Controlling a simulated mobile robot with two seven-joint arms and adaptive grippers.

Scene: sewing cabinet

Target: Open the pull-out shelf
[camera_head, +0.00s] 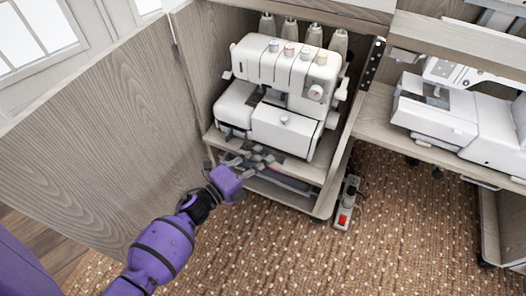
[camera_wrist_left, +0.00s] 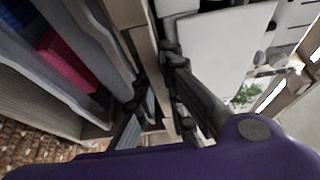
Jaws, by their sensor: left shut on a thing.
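The pull-out shelf (camera_head: 318,172) is a wooden board in the cabinet, with a white serger (camera_head: 285,90) standing on it. My left gripper (camera_head: 256,160) is at the front edge of this shelf, below the serger, with its purple arm coming in from the lower left. In the left wrist view the gripper (camera_wrist_left: 155,82) has its dark fingers on either side of the shelf's edge (camera_wrist_left: 148,50) and is shut on it. The exact contact is partly hidden by the fingers. My right gripper is not in view.
An open wooden cabinet door (camera_head: 105,140) stands at the left. A power strip (camera_head: 346,203) with a red switch lies on the carpet by the cabinet's right side. Another white machine (camera_head: 440,110) stands on a table at the right. Carpet in front is clear.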

